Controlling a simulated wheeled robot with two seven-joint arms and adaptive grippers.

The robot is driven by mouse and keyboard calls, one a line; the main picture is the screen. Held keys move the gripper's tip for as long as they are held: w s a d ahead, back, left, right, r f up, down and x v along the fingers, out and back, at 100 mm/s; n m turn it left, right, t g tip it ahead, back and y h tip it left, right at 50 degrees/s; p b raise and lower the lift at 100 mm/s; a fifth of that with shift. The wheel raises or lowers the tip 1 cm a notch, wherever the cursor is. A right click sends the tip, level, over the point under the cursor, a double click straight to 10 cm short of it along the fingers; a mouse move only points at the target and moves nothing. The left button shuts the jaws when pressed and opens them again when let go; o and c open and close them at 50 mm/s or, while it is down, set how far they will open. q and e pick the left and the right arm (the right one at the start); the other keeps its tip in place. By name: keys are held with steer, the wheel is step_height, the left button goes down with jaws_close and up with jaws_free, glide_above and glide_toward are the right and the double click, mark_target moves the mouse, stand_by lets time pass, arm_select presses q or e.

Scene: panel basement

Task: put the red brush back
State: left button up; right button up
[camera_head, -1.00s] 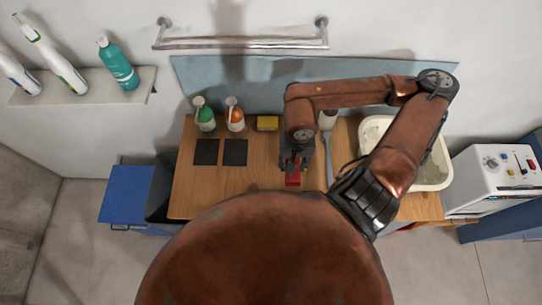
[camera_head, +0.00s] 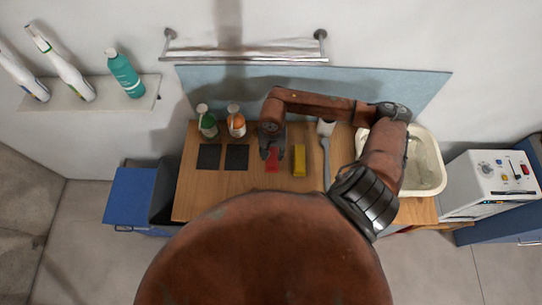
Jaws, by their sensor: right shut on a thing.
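The red brush (camera_head: 272,165) is a small red shape over the left-middle of the wooden worktop (camera_head: 190,200). My right gripper (camera_head: 273,154) is shut on it from above and hides part of it. I cannot tell whether the brush touches the worktop. A yellow block-like item (camera_head: 299,160) lies just right of the gripper. Two dark square pads (camera_head: 209,157) (camera_head: 236,157) lie left of it. My left gripper is not in view.
A green-labelled bottle (camera_head: 207,122) and an orange bottle (camera_head: 236,121) stand at the back. A grey long-handled tool (camera_head: 325,155) lies right of the yellow item. A pale basin (camera_head: 431,160) and a white control box (camera_head: 492,178) are further right.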

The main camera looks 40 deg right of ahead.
mark_target(271, 157)
steer(key=shift+w+f, duration=0.2)
steer(key=shift+f, duration=0.05)
step_height(271, 157, down, 3)
steer(key=shift+w+f+p, duration=0.15)
steer(key=shift+p, duration=0.75)
steer(key=shift+f, duration=0.1)
steer(key=shift+f+b, duration=0.15)
steer(key=shift+b, duration=0.15)
steer(key=o, duration=1.1)
steer(key=shift+o, duration=0.2)
